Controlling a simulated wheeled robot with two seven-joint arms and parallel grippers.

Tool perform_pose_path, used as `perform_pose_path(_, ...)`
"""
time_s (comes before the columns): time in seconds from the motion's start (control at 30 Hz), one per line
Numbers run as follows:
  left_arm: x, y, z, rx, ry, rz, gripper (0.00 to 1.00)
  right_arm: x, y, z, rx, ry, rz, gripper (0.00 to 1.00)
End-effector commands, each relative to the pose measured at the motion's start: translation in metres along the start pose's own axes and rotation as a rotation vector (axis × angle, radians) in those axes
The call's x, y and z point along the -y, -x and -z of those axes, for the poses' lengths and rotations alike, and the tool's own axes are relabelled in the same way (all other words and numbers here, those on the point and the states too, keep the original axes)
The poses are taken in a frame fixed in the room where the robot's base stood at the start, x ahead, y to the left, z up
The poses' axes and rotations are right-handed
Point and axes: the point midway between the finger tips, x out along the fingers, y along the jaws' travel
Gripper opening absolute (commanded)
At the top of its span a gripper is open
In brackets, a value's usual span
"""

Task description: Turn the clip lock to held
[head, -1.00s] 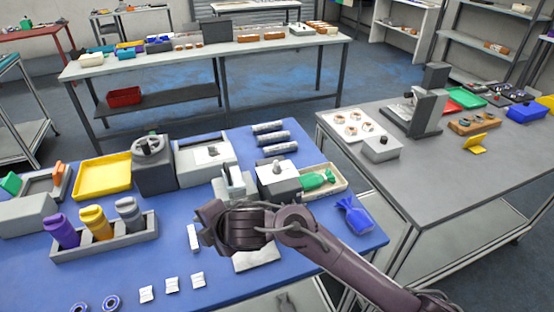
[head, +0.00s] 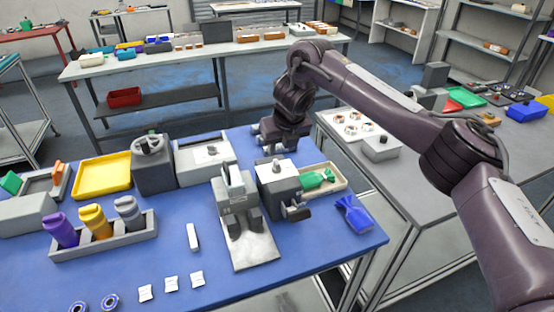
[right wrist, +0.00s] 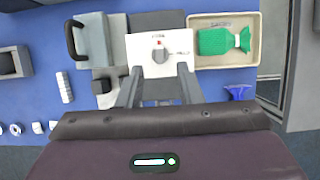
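A grey box (head: 278,183) with a white top carries a small grey knob (head: 276,168), which looks like the clip lock. In the right wrist view the knob (right wrist: 160,55) sits mid-panel on the white top (right wrist: 140,45), with small marks too fine to read. A dark lever (head: 296,212) sticks out of the box's front. My right gripper (head: 276,137) is just beyond and above the box. In the right wrist view its two fingers (right wrist: 158,88) are apart with nothing between them, framing the panel's near side. My left gripper is out of view.
A grey press-like device (head: 238,200) stands left of the box on the blue table. A bottle rack (head: 105,241) is at left.

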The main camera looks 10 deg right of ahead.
Motion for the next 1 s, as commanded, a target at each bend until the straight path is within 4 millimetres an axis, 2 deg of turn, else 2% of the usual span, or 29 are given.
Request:
perform_pose_path(0.03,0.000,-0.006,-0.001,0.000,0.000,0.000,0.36,-0.002,-0.013,0.003,-0.006,-0.002,-0.003,0.33)
perform_pose_path(0.33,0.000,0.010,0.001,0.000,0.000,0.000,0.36,-0.001,-0.052,0.001,-0.004,-0.002,0.000,0.33)
perform_pose_path(0.5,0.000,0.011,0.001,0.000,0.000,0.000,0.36,-0.001,-0.062,0.001,-0.001,-0.001,-0.001,0.33)
perform_pose_path(0.73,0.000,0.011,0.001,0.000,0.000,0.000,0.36,-0.001,-0.063,0.001,0.000,-0.001,-0.001,0.33)
perform_pose_path(1.0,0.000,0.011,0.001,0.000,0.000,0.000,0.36,-0.001,-0.062,0.001,0.000,-0.002,-0.001,0.00)
